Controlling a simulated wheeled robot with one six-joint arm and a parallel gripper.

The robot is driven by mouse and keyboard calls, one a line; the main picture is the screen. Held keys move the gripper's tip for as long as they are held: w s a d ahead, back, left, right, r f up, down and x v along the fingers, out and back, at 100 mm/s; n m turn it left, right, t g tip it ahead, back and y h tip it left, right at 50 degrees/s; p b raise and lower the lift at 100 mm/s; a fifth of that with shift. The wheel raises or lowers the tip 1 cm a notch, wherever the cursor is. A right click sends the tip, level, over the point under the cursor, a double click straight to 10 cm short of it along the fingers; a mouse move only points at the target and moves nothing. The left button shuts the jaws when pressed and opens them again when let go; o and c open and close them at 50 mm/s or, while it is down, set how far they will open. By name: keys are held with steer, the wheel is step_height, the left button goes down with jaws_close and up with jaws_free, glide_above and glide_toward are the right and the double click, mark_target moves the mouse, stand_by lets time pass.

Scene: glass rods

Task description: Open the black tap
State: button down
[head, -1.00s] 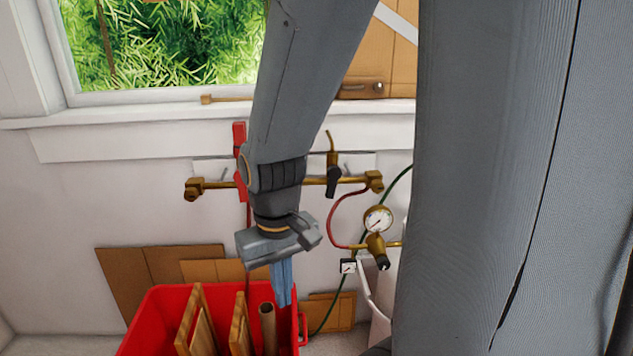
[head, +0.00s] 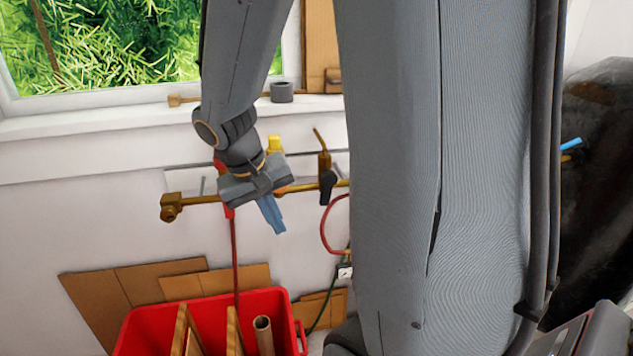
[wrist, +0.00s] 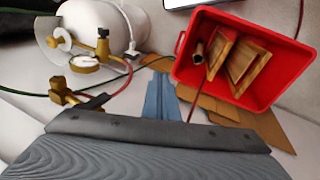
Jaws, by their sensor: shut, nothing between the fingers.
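The black tap (head: 327,187) is on a horizontal brass pipe (head: 200,198) along the wall, its black lever pointing down below a brass spout. What looks like its black lever also shows in the wrist view (wrist: 94,102), partly cut off by my wrist. My gripper (head: 271,216) has blue fingers, shut and empty. In the head view it appears left of the black tap and slightly lower, with a visible gap. The fingers also show in the wrist view (wrist: 160,100). I cannot tell their depth from the wall.
A red tap (head: 228,208) and a yellow tap (head: 275,145) are on the same pipe, partly hidden by my wrist. A red crate (head: 140,325) with wooden pieces stands below. A pressure gauge (wrist: 84,64) and a white cylinder (wrist: 118,22) show in the wrist view.

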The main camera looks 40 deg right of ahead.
mark_target(327, 192)
steer(key=w+d+r+m+t+h+p, duration=0.1)
steer(key=w+d+r+m+h+p, duration=0.15)
steer(key=w+d+r, duration=0.4)
steer(key=d+f+p, duration=0.2)
steer(key=d+f, duration=0.6)
steer(key=shift+w+d+f+h, duration=0.25)
steer(key=shift+w+d+h, duration=0.05)
steer(key=shift+h, duration=0.05)
